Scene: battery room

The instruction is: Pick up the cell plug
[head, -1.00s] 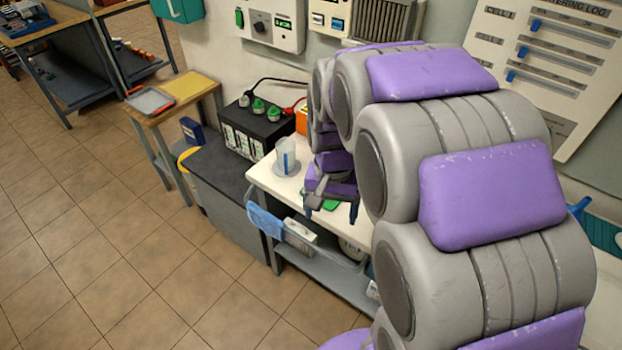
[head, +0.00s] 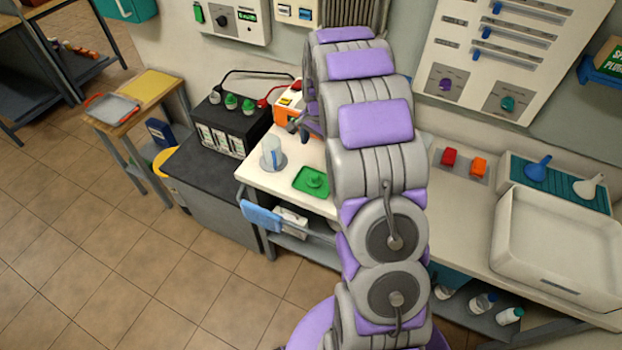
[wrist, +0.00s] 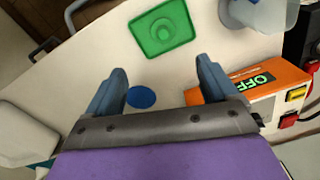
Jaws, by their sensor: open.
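In the head view my gripper (head: 298,128) is partly hidden by my arm, above the bench behind the tray. The black battery (head: 232,130) has two green plugs and one pale top.
A clear jug (head: 272,152) stands left of the tray. An orange device (wrist: 262,82) reading OFF is close to the right finger. A white rounded object (wrist: 25,135) is at left. A white basin (head: 560,245) is on the right bench. Floor at left is clear.

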